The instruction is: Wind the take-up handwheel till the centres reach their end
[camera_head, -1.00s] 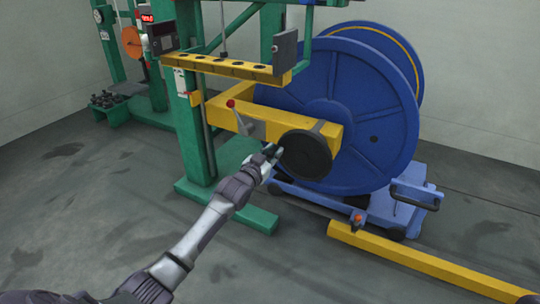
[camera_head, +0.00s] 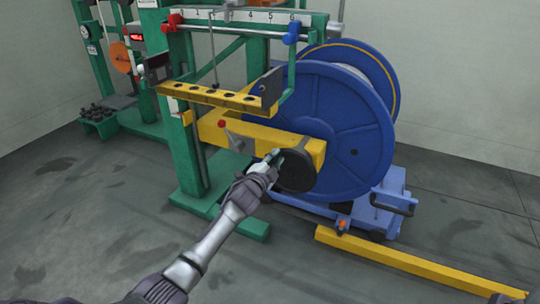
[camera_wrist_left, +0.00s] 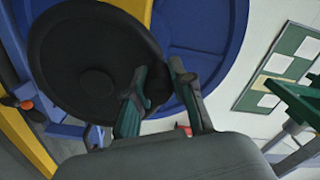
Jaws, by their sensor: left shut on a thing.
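The take-up handwheel is a black disc (camera_head: 298,172) on the front end of a yellow beam (camera_head: 262,138), before a large blue reel (camera_head: 345,130). My left gripper (camera_head: 274,160) reaches it from the lower left and is at its upper left rim. In the left wrist view the handwheel (camera_wrist_left: 85,60) fills the left side, and my left gripper (camera_wrist_left: 160,95) has its fingers closed at the rim, shut on the handwheel. Exactly what part lies between the fingers is partly hidden. A lever with a red knob (camera_head: 222,124) stands on the beam. The centres cannot be made out.
A yellow rail (camera_head: 410,262) lies on the floor at the lower right. A blue wheeled carriage (camera_head: 385,205) stands under the reel. A green frame (camera_head: 190,150) with a yellow perforated bar (camera_head: 215,96) stands left. The floor at front left is clear.

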